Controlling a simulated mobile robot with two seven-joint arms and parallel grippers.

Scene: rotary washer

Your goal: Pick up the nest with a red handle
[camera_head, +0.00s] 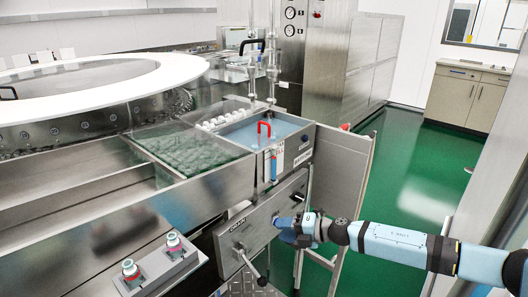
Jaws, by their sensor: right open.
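A red handle (264,128) stands up at the front edge of a rectangular basin with a pale blue inside (283,129), in the middle of the view. I take the handle to belong to the nest; the nest's body cannot be told apart clearly from the basin. My right gripper (279,226) is open and comes in from the right. It is below the handle in the picture, in front of the steel front panel, and apart from the handle. Nothing shows between its fingers, which are small in this view. My left gripper is not in view.
The large round washer (98,91) with a white rim fills the left. A steel panel (262,214) with levers is close to my right gripper. An open door panel (345,168) stands right of the basin. A bottle-holding fixture (158,262) is at lower left. Green floor (405,165) is clear.

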